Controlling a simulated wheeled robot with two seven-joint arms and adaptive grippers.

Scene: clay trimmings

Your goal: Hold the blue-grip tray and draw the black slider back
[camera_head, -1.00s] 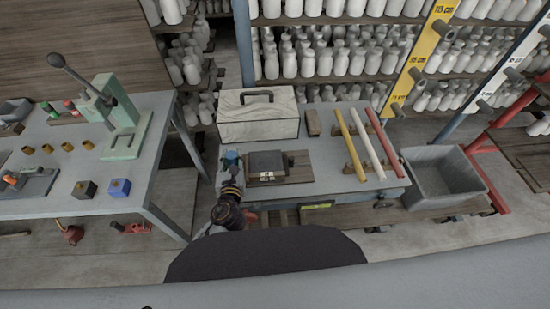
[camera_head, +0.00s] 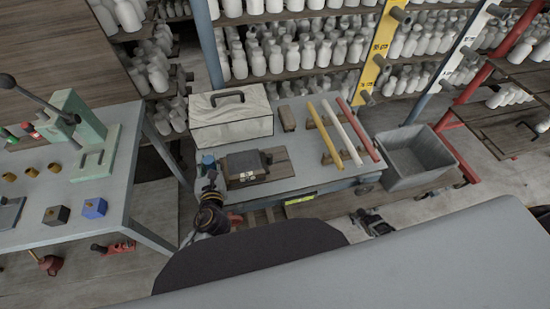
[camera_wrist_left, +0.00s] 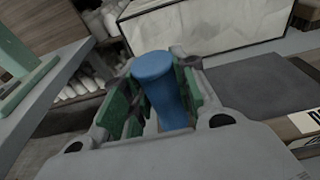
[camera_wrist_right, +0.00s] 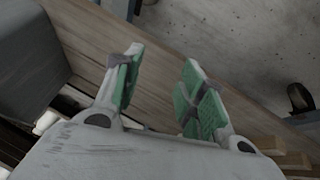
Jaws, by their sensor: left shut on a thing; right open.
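The dark grey tray (camera_head: 245,166) lies on a wooden board on the grey cart top, and its flat surface shows in the left wrist view (camera_wrist_left: 262,88). Its upright blue grip (camera_head: 208,160) is at the left side and stands between the fingers of my left gripper (camera_wrist_left: 160,100), which is shut on it. A small black part at the tray's right end (camera_head: 267,159) may be the black slider; it is too small to be sure. My right gripper (camera_head: 372,222) is open and empty (camera_wrist_right: 158,90), low in front of the cart, away from the tray.
A pale box with a handle (camera_head: 230,118) stands behind the tray. Yellow, white and red rods (camera_head: 343,132) lie to its right. A grey bin (camera_head: 418,158) stands right of the cart. A workbench with a green press (camera_head: 90,145) is at left.

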